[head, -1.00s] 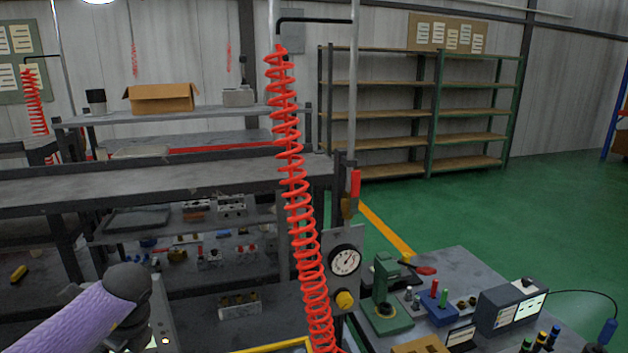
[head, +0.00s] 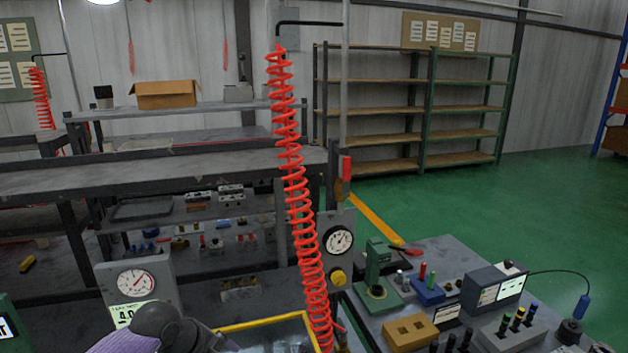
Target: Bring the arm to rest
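One of my arms, with a purple sleeve and a dark rounded joint, comes in at the bottom left of the head view. Only this part of it shows, low in front of a gauge panel. Neither gripper's fingertips can be seen. No valve block is held in view.
A red coiled hose (head: 292,180) hangs down mid-view. A grey gauge panel (head: 158,270) stands behind my arm. A yellow-edged tray (head: 262,322) lies at bottom centre. A workbench (head: 440,262) at right carries a green press (head: 378,275), a tan block (head: 410,332) and a display box (head: 497,287).

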